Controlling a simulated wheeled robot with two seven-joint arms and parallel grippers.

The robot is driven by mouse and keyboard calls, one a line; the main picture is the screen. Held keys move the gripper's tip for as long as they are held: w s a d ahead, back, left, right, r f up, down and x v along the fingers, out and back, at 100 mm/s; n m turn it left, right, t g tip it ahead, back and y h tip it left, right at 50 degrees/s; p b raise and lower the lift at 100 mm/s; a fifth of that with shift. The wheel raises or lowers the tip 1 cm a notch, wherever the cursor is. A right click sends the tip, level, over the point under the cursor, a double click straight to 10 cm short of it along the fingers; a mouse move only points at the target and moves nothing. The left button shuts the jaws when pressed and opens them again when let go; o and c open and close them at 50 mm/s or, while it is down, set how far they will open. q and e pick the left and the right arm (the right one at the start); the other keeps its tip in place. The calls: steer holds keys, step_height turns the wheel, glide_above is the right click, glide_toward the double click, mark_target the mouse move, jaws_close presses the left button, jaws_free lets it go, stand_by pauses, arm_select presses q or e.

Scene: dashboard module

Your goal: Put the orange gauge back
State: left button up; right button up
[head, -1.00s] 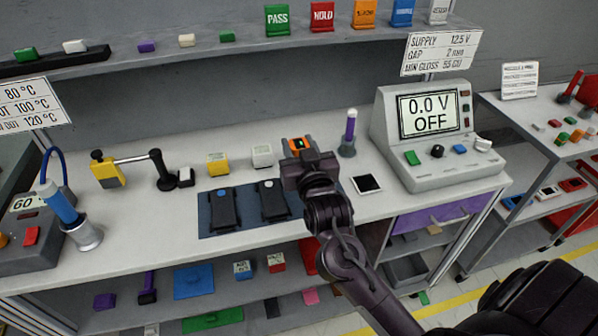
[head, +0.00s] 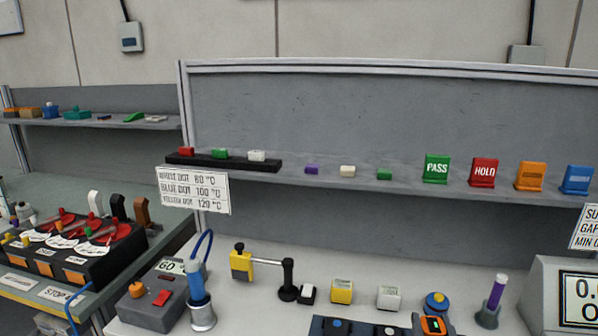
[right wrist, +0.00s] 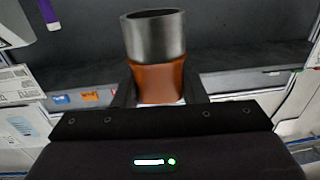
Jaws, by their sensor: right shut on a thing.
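In the right wrist view the fingers (right wrist: 158,92) are shut on the gauge's orange body (right wrist: 158,80), and a grey metal cylinder (right wrist: 153,38) extends from that body. My left gripper is not in view.
Yellow (head: 342,291) and white (head: 388,298) blocks stand left of the gauge. A purple-topped post (head: 491,302) and the grey supply unit (head: 560,290) stand right. A shelf (head: 330,180) with coloured cards and small blocks runs above the bench.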

steer(key=s+a+f+n+y, duration=0.1)
steer(key=s+a+f, duration=0.4)
steer(key=s, duration=0.5)
step_height(320, 180, down, 2)
steer(key=shift+s+f+n+y, duration=0.15)
steer(key=shift+s+n+y, duration=0.25)
steer(key=shift+y, duration=0.5)
